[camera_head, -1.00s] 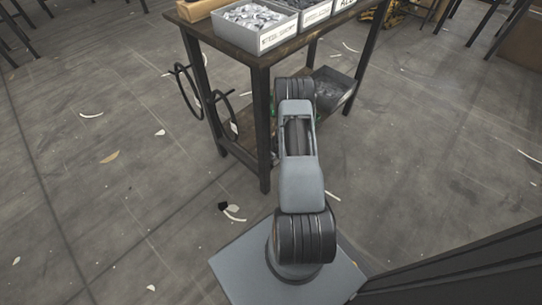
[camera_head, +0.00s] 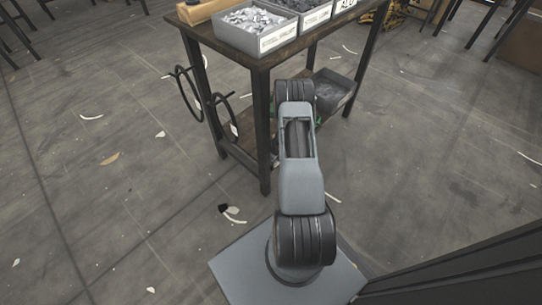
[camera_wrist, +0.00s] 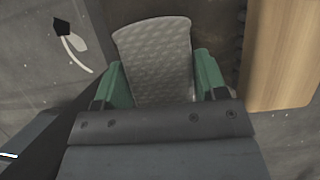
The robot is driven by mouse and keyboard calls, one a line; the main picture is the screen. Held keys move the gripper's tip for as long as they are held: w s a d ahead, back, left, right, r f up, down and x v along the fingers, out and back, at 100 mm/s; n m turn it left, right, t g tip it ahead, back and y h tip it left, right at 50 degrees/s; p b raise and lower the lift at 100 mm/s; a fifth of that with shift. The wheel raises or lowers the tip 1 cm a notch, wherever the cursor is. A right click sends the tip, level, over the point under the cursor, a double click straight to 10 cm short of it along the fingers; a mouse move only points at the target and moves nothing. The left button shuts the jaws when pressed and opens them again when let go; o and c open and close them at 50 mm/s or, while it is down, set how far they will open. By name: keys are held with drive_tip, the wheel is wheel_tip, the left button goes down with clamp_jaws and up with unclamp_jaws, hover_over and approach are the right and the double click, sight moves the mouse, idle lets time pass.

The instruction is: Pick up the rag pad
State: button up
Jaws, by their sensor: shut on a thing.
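The rag pad (camera_wrist: 156,58) is a pale grey, quilted-looking pad with a rounded far end, seen in the wrist view. My gripper (camera_wrist: 161,80) has green fingers on both sides of the pad and is shut on it. The pad's near end is hidden by the gripper body.
The dark-legged workbench (camera_head: 264,140) carries grey bins of metal parts (camera_head: 257,27) on top. A grey bin (camera_head: 334,88) stands on its lower shelf, and black rings (camera_head: 222,115) hang at its left side. A light wooden piece (camera_wrist: 280,55) is close right of my gripper. Open floor lies left.

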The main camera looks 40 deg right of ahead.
wheel_tip(320, 180, up, 5)
drive_tip(key=p, duration=0.3)
drive_tip(key=shift+f, duration=0.1)
drive_tip(key=shift+s+d+f+b, duration=0.15)
drive_tip(key=shift+s+f+b, duration=0.4)
drive_tip(key=shift+s, duration=0.3)
drive_tip(key=s+d, duration=0.3)
drive_tip(key=s, duration=1.3)
drive_tip(key=shift+b, duration=0.35)
drive_tip(key=shift+r, duration=0.1)
drive_tip(key=o, duration=0.4)
drive_tip(key=c, duration=0.3)
drive_tip(key=shift+s+a, duration=0.1)
